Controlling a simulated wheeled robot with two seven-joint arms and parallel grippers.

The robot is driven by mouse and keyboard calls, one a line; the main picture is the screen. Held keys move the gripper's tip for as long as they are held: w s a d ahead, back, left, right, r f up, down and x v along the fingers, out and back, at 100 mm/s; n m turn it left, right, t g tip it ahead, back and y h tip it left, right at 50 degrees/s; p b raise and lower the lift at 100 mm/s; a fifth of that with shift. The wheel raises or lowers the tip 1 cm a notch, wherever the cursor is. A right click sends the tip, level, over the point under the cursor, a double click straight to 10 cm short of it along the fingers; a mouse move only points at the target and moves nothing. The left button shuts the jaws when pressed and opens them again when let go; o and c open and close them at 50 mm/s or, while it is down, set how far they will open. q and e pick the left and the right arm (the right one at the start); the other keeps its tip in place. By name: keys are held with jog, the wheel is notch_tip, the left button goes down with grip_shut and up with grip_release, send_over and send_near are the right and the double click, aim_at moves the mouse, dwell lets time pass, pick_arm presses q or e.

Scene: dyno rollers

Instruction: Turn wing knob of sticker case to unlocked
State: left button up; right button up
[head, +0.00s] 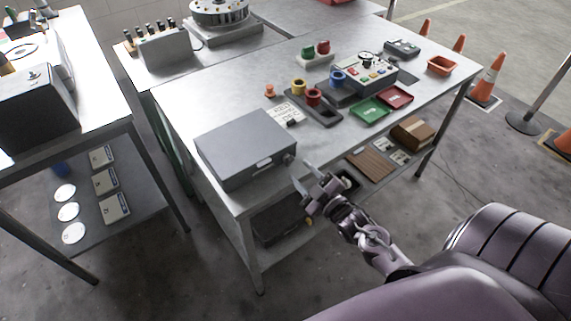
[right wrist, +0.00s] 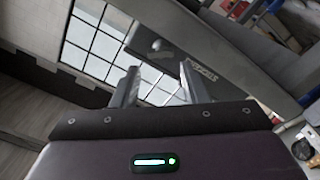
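The sticker case is a closed grey box (head: 245,145) on the near left corner of the middle metal table. A small wing knob (head: 289,158) sits at the right end of its front face, beside a pale label. My right gripper (head: 302,178) is just in front of the knob, apart from it, with its fingers spread and nothing between them. In the right wrist view the gripper (right wrist: 157,88) is open, and a small dark knob (right wrist: 158,45) shows beyond the fingertips. The knob's exact turn is too small to tell. My left gripper is not in view.
The table holds a control box (head: 365,72), a green tray (head: 370,108), a red tray (head: 396,97) and several coloured rings. A lower shelf below holds a brown box (head: 412,133). Another table (head: 95,80) stands at the left. The floor in front of the case is clear.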

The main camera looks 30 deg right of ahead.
aim_at(291, 163)
jog(key=w, duration=0.4)
jog(key=shift+a, duration=0.2)
jog(key=shift+w+p, duration=0.3)
jog(key=shift+w, duration=0.2)
jog(key=shift+a, duration=0.1)
jog(key=c, duration=0.7)
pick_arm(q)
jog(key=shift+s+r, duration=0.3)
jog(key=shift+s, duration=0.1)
